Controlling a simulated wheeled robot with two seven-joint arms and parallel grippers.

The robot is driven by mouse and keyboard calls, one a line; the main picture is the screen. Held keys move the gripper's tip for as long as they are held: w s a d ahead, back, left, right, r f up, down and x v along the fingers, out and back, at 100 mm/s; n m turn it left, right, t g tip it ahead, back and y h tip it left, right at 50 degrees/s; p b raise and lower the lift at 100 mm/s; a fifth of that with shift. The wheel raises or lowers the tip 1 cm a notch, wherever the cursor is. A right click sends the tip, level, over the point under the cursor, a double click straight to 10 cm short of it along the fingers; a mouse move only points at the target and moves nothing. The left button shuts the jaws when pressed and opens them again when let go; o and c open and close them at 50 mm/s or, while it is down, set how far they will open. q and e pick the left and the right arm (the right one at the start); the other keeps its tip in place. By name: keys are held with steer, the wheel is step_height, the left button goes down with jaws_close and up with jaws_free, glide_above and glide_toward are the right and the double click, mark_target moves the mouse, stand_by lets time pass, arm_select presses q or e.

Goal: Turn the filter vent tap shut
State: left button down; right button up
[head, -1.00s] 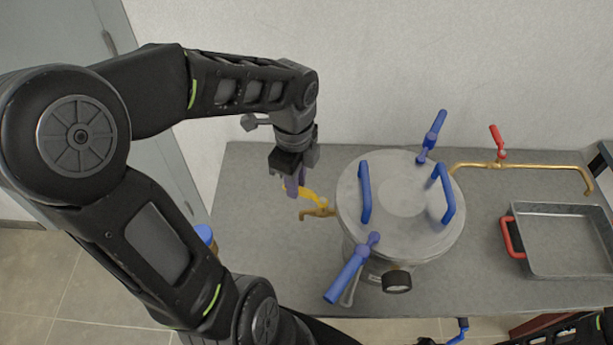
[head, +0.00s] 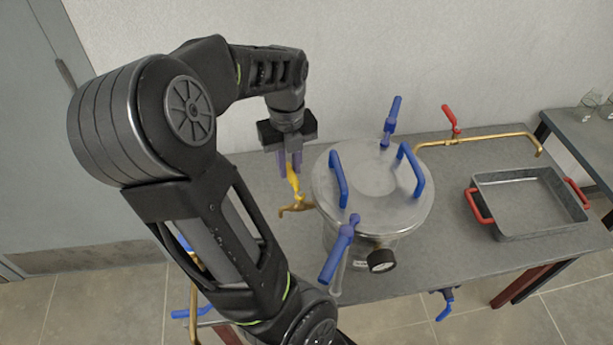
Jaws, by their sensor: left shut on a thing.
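A steel filter vessel (head: 376,176) with a round lid and blue handles stands on the grey bench. On its left side is a small brass tap (head: 296,210) with a yellow lever (head: 293,182), the likely vent tap. The lever points up and away from the tap body. My left gripper (head: 290,164) comes down from above, its purple fingers shut on the lever's upper end. The fingers partly hide that end. My right gripper is not in view.
A brass pipe (head: 490,141) with a red-handled valve (head: 451,119) runs right from the vessel. A steel tray (head: 525,235) with red handles lies on the right. Blue clamp levers (head: 338,252) and a gauge (head: 382,261) stick out from the vessel. Bare bench lies between vessel and tray.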

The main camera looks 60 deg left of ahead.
arm_select(q)
steer(key=shift+w+d+m+b, duration=0.2)
steer(key=shift+w+m+b, duration=0.45)
steer(key=shift+m, duration=0.65)
steer(key=shift+w, duration=0.1)
steer(key=c, duration=1.3)
jaws_free()
steer(key=shift+c, duration=0.2)
steer(key=shift+o, duration=0.2)
